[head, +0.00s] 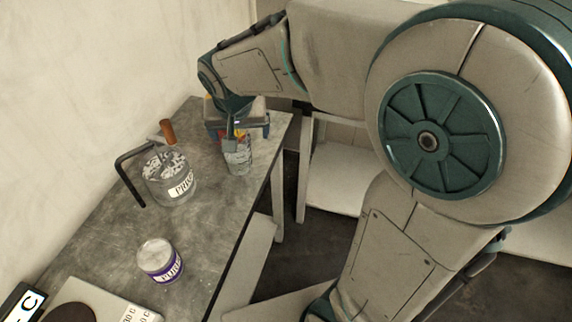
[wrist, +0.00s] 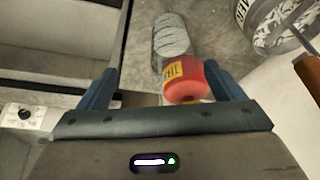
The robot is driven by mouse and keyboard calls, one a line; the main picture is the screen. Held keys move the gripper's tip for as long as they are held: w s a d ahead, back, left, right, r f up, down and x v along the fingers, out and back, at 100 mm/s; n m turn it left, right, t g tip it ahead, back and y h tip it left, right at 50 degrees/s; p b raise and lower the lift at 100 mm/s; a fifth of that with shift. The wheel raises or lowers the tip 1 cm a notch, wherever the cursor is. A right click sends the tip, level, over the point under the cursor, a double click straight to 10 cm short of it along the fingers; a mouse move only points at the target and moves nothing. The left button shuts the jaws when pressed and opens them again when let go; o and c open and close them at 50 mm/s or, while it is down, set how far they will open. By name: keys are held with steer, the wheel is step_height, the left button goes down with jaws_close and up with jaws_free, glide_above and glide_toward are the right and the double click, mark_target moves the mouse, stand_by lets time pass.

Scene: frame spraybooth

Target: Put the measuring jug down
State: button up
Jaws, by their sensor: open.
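My gripper (wrist: 165,88) is open above the far end of the workbench. In the wrist view a red container with a yellow label (wrist: 185,80) shows between the fingers, nearer the right one. I cannot tell whether a finger touches it. A clear, grey-mottled cup (head: 238,158) stands upright on the bench just below my gripper; it also shows beyond the red container in the wrist view (wrist: 171,38). It may be the measuring jug, but I see no clear scale or handle. The red container is mostly hidden behind my gripper in the head view.
A large clear labelled vessel (head: 172,182) with a brown handle sticking up stands left of the cup, beside a black bent bar (head: 128,175). A purple-labelled tin (head: 160,260) stands nearer. The bench (head: 105,235) is bare between them. Its right edge is close to the cup.

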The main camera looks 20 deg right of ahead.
steer(key=s+d+n, duration=0.1)
steer(key=s+d, duration=0.3)
steer(key=s, duration=0.4)
steer(key=s+d+n+g, duration=0.1)
steer(key=s+d, duration=0.4)
steer(key=s, duration=0.3)
steer(key=shift+s+d+f+y, duration=0.2)
steer(key=shift+s+f+y, duration=0.1)
steer(key=shift+f, duration=0.15)
